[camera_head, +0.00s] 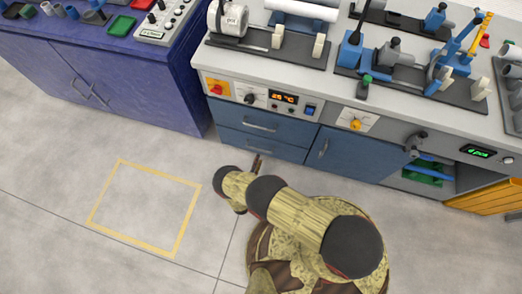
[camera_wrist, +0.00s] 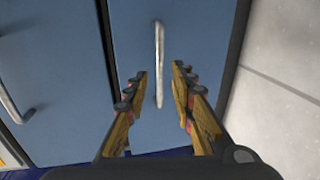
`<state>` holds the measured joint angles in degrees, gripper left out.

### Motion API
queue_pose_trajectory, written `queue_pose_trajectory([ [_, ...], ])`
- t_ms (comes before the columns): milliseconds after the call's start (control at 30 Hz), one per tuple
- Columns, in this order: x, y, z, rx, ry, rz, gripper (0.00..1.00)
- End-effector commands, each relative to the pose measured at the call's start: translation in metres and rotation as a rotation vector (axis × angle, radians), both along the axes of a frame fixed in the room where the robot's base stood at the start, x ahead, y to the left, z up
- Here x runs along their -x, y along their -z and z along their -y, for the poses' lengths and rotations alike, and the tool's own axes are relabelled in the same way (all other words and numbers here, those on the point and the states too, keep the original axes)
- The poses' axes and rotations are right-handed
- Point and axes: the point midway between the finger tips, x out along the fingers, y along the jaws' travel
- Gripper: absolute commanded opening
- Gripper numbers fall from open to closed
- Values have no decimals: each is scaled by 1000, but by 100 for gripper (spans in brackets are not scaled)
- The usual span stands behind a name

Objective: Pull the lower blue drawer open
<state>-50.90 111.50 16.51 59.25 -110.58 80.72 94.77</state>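The lower blue drawer (camera_head: 288,151) is shut, flush with the front of the grey-topped workbench, just above the floor. In the wrist view its panel (camera_wrist: 202,30) fills the middle, with a straight light metal handle (camera_wrist: 158,45) on it. My gripper (camera_wrist: 160,78) is open and empty, one finger on each side of the handle's line. The fingers appear apart from the handle; how deep they reach around it is hard to tell. In the head view my gripper (camera_head: 257,161) is in front of the lower drawer and its handle is not clearly visible.
The upper blue drawer (camera_head: 290,129) is shut above, with its own handle (camera_head: 260,126). A blue cabinet door (camera_head: 352,157) is to the right. A purple cabinet (camera_head: 120,85) stands left. The floor by the yellow outlined square (camera_head: 188,216) is clear.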

Motion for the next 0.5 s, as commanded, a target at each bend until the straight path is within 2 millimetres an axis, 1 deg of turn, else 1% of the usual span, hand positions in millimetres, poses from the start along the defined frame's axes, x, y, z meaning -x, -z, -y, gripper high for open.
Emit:
queue_pose_trajectory([
  [167, -8, 2, 3, -37, 12, 13, 25],
  [500, -52, 13, 21, -34, 15, 13, 25],
])
